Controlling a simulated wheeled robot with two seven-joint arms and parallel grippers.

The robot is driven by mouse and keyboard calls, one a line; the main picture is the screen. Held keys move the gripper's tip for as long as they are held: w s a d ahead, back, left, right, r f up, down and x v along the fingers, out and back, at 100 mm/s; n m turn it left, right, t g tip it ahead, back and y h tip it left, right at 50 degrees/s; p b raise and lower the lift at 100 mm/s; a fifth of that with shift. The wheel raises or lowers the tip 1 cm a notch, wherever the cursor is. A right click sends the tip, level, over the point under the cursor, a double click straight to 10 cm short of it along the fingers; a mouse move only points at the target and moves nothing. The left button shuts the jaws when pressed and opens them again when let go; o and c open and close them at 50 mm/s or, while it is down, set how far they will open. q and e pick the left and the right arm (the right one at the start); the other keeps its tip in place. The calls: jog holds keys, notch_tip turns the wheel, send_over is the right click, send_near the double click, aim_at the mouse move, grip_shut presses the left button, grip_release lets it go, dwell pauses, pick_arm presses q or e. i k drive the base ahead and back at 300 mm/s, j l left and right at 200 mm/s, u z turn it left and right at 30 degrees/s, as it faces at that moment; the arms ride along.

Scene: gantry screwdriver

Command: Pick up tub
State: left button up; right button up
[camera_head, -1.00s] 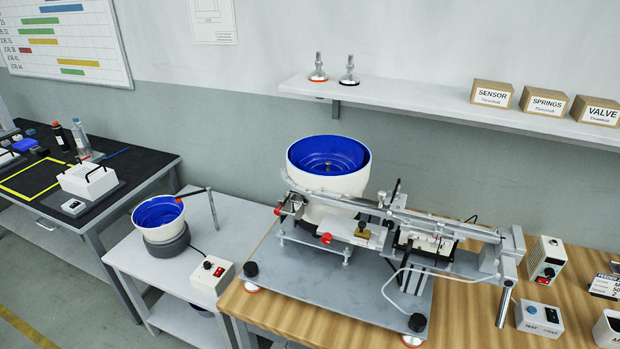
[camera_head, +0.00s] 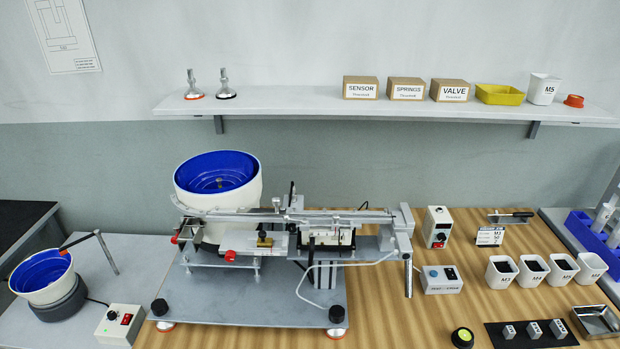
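Several white square tubs stand in a row on the right of the wooden bench: a tub marked M3 (camera_head: 502,279), one that seems marked M4 (camera_head: 531,278), another (camera_head: 560,275) and a rightmost one (camera_head: 590,272). The first three hold dark contents. The rightmost looks paler inside, and its label is too small to read. Another white tub, marked M5 (camera_head: 543,89), stands on the wall shelf beside a yellow bin. Neither of my grippers is in view.
The feeder machine with its blue-lined bowl (camera_head: 218,181) fills the bench's left and middle. A control box (camera_head: 441,281), a black mat with small blocks (camera_head: 530,336) and a metal tray (camera_head: 596,320) lie near the tubs. The shelf (camera_head: 300,104) also holds cartons (camera_head: 405,89).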

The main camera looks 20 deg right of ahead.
aim_at(501, 270)
jog(key=z, duration=1.85)
